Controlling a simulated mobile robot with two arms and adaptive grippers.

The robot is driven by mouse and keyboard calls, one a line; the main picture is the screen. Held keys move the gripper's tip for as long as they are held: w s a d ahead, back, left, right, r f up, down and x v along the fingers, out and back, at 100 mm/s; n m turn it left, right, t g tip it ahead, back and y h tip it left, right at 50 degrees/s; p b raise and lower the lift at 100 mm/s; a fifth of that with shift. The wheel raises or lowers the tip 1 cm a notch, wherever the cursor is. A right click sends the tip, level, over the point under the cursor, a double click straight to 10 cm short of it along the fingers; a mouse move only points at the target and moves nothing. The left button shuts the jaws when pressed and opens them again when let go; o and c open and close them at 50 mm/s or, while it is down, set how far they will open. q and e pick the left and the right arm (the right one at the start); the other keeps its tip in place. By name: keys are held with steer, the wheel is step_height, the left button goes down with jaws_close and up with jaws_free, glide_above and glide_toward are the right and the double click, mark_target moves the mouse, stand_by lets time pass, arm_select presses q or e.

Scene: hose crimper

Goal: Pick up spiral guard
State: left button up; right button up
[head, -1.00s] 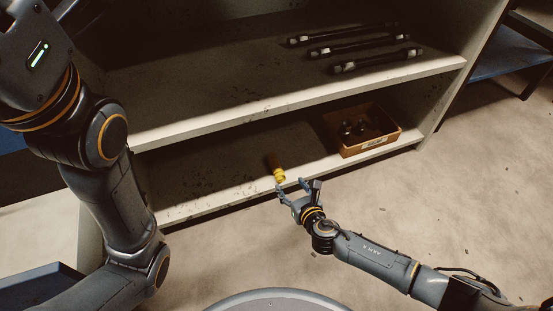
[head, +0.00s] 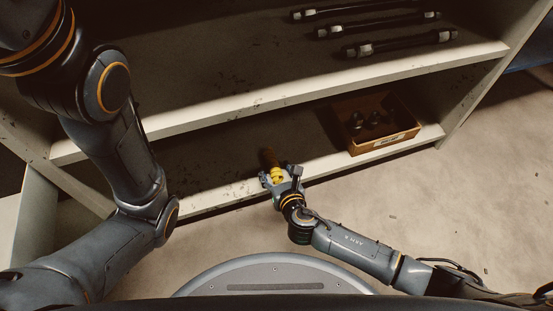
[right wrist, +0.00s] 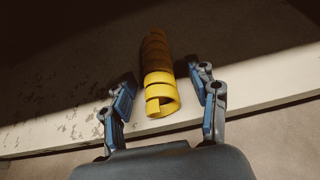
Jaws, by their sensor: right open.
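The spiral guard (head: 277,173) is a yellow coiled tube lying on the lower shelf near its front edge. Its far part is in shadow and looks brown. It also shows in the right wrist view (right wrist: 160,85), with its near end lit bright yellow. My right gripper (head: 281,178) is open at the shelf edge, around the near end of the guard. In the right wrist view the fingers (right wrist: 164,98) stand on both sides of the guard, with a gap on each side. My left arm comes in at the left; its gripper is out of view.
A cardboard box (head: 395,143) with dark fittings stands to the right on the lower shelf (head: 222,193). Several dark hoses (head: 398,43) lie on the upper shelf (head: 300,97), which overhangs the guard. The lower shelf between guard and box is clear.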

steer(key=c, duration=1)
steer(key=shift+r, duration=0.1)
